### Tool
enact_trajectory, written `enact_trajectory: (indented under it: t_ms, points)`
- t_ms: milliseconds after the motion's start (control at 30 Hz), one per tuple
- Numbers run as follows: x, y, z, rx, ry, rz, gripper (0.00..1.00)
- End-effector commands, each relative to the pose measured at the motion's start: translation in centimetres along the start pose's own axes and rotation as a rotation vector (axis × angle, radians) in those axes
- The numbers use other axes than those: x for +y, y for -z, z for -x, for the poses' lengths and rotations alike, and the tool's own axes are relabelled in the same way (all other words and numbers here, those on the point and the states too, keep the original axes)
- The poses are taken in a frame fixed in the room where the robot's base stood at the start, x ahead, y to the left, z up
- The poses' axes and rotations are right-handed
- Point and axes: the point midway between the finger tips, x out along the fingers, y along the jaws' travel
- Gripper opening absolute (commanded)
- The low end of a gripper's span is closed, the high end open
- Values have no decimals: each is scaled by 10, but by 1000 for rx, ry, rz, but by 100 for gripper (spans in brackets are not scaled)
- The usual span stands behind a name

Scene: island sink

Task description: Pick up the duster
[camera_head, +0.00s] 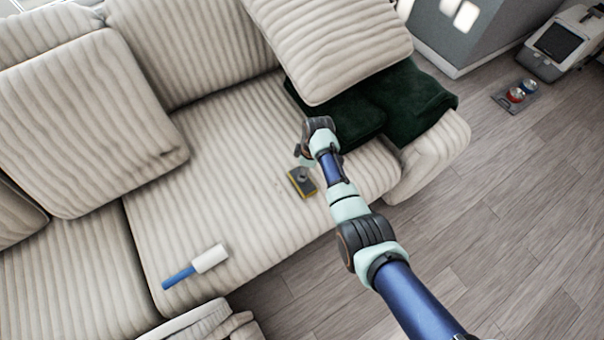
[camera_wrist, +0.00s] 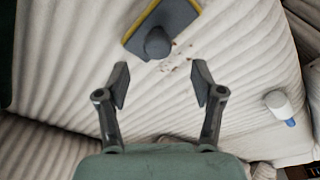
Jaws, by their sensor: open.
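The duster, a grey block with a yellow edge and a round grey knob, lies on the striped beige sofa seat in the head view (camera_head: 301,182). In the wrist view the duster (camera_wrist: 160,27) is at the top, beyond my fingertips, with its knob toward me. My gripper (camera_wrist: 161,84) is open and empty, with both fingers apart over bare seat fabric. In the head view my gripper (camera_head: 304,160) is just above the duster in the picture, partly hidden by my own wrist. Contact with the seat cannot be told.
A white lint roller with a blue handle (camera_head: 196,267) lies on the seat at the lower left. Small brown crumbs (camera_wrist: 172,58) lie beside the duster. A dark green blanket (camera_head: 420,100) and a leaning cushion (camera_head: 325,45) are behind my arm.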

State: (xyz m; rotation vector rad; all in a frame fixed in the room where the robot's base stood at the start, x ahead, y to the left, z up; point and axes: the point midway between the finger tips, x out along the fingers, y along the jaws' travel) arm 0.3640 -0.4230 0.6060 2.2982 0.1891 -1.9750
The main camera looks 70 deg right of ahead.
Motion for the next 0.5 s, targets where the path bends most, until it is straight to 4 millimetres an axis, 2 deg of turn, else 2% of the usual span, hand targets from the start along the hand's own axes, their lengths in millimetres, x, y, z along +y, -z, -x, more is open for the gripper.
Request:
enact_trajectory:
  t_ms: [33, 100, 267, 500]
  points:
    - [-1, -1, -12, -1, 2, 0, 67]
    - [0, -1, -21, -1, 1, 0, 67]
    - [0, -1, -25, -1, 0, 0, 67]
    - [2, -3, -67, -1, 0, 0, 67]
